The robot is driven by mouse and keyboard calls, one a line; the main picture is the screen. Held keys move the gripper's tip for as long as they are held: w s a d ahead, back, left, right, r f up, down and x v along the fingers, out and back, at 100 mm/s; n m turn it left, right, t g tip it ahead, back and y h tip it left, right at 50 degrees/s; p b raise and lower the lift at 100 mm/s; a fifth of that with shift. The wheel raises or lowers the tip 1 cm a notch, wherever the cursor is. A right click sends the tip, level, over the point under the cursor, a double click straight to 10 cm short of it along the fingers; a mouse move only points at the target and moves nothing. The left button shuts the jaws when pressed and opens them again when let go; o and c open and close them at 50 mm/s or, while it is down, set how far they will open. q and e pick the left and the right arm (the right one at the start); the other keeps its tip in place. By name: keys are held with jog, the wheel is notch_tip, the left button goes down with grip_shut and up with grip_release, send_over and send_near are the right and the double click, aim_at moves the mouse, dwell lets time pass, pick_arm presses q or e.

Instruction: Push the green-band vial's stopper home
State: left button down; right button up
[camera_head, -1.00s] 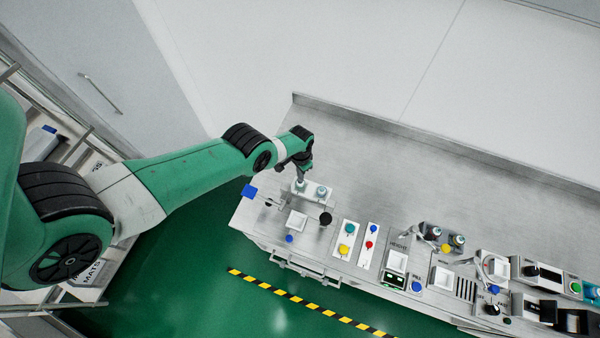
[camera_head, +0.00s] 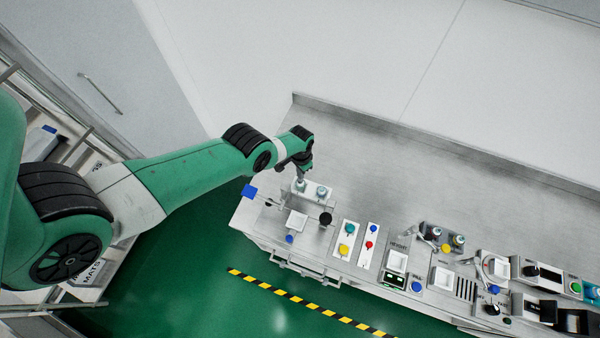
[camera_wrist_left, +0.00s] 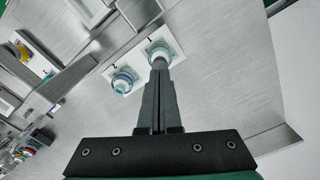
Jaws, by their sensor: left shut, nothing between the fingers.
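Two small capped vials stand side by side in a white holder (camera_head: 312,199) at the left end of the bench. My left gripper (camera_head: 301,178) points down over the left vial (camera_head: 299,187), shut with nothing between its fingers. The other vial (camera_head: 321,191) stands free to its right. In the left wrist view, the closed fingertips (camera_wrist_left: 159,65) are at the top of a vial with a pale green-teal band (camera_wrist_left: 157,49), apparently touching or just above its stopper. The neighbouring vial (camera_wrist_left: 122,82) has a bluer band. The stopper's depth is hidden by the fingers. My right gripper is not in view.
A blue block (camera_head: 249,191) is left of the holder. A white square tray (camera_head: 297,222) and a black round knob (camera_head: 325,218) are in front. Panels with coloured buttons (camera_head: 344,240) lie to the right. The bench behind the holder is clear.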

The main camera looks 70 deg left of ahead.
pick_arm(q)
jog(key=shift+f+b, duration=0.85)
jog(key=shift+f, duration=0.05)
dwell(0.5)
jog(key=shift+r, duration=0.15)
notch_tip(320, 180, up, 7)
jog(key=p, duration=0.7)
dwell(0.3)
